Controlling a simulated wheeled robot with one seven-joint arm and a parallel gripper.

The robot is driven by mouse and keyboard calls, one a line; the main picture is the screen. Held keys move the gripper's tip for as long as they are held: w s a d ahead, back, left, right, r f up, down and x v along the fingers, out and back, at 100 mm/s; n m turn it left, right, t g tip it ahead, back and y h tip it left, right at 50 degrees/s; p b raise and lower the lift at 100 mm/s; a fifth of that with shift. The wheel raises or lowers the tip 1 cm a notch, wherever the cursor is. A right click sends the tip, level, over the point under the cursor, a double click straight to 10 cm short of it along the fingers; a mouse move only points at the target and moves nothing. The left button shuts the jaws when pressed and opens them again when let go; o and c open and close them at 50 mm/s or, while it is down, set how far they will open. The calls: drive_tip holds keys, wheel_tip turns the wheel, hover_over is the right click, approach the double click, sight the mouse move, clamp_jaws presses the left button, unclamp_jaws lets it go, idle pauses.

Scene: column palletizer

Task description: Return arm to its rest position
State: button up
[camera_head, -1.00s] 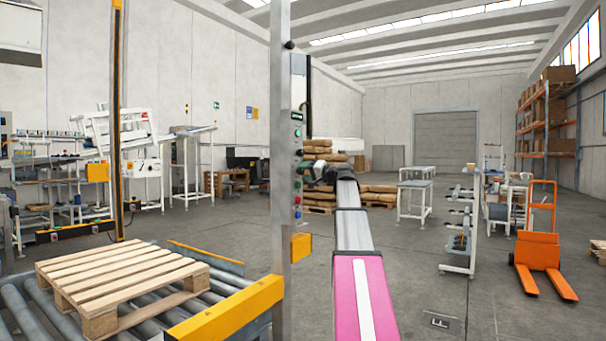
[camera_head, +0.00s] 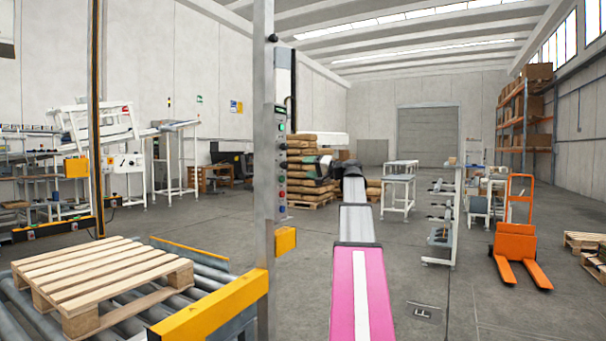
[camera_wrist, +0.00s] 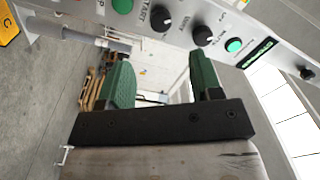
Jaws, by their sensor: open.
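My arm (camera_head: 361,285) stretches forward from the bottom of the head view, with pink and grey links. Its far end is beside a metal column (camera_head: 264,200) that carries a control panel (camera_head: 281,175) with coloured buttons. My gripper is small and dark there. In the wrist view my gripper (camera_wrist: 162,82) shows two green-padded fingers, apart and with nothing held between them. The panel's knobs and a green button (camera_wrist: 233,45) lie close beyond the fingertips, across the top of that view. I cannot tell the exact gap.
A wooden pallet (camera_head: 95,275) lies on a roller conveyor (camera_head: 215,290) at the left, behind a yellow guard (camera_head: 210,308). Stacked sacks (camera_head: 303,175) stand behind the panel. An orange lift truck (camera_head: 520,245) is at the right.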

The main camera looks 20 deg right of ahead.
drive_tip(key=s+a+f+g+h, duration=0.1)
drive_tip(key=a+f+g+h, duration=0.15)
drive_tip(key=a+f, duration=0.75)
drive_tip(key=s+a+f+g+h, duration=0.1)
drive_tip(key=a+f+g, duration=0.2)
drive_tip(key=f, duration=1.4)
drive_tip(key=s+a+f+g+h, duration=0.15)
drive_tip(key=a+f, duration=0.45)
drive_tip(key=f, duration=0.8)
drive_tip(key=s+a+f+n+g+h, duration=0.1)
drive_tip(key=s+a+f+g+h, duration=0.1)
drive_tip(key=s+f, duration=0.5)
drive_tip(key=s+a+f+n+g+h, duration=0.1)
drive_tip(key=s+a+f, duration=0.4)
drive_tip(key=f, duration=0.5)
drive_tip(key=s+a+f+n+g+h, duration=0.2)
drive_tip(key=s+a+f+g+h, duration=0.1)
drive_tip(key=s+f, duration=0.6)
drive_tip(key=shift+s+a+f+g, duration=0.15)
drive_tip(key=shift+s+a+g, duration=0.2)
drive_tip(key=shift+s+g, duration=0.3)
